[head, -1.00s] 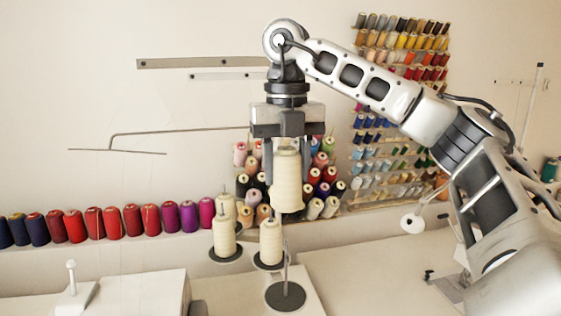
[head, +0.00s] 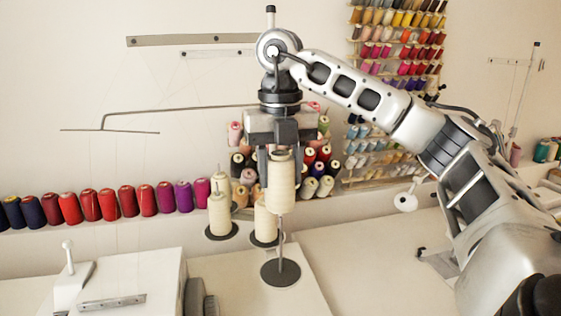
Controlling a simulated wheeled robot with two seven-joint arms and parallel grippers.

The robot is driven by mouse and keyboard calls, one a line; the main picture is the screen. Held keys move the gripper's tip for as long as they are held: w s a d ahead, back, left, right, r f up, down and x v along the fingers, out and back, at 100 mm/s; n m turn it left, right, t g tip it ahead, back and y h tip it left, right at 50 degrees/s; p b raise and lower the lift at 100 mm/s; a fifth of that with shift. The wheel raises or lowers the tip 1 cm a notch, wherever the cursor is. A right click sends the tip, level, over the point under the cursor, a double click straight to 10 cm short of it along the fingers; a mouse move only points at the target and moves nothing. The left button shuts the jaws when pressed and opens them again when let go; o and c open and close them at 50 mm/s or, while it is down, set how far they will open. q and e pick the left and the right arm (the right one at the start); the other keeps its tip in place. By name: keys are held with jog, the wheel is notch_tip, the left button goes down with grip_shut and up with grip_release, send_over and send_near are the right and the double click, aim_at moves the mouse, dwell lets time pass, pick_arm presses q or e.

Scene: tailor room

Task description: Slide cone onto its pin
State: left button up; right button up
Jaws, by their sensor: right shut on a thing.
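A cream thread cone (head: 281,186) hangs upright in my right gripper (head: 280,154), which is shut on its upper part. Below the cone a thin upright pin (head: 281,236) rises from a round dark disc (head: 280,273) on the white table. The cone's lower end is in line with the pin and seems to meet or overlap its top; I cannot tell how much of the pin is inside. Two more cream cones, one at left (head: 219,215) and one partly hidden behind the held cone (head: 264,220), stand on their own dark discs. My left gripper is not in view.
A row of coloured spools (head: 125,201) lines the ledge at left. A spool rack (head: 395,90) hangs on the wall behind my right arm. A white sewing machine (head: 120,285) stands at the lower left. The table right of the disc is clear.

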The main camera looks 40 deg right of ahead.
aim_at(280, 187)
jog(key=shift+f+b, duration=1.05)
jog(key=shift+f, duration=0.6)
dwell(0.5)
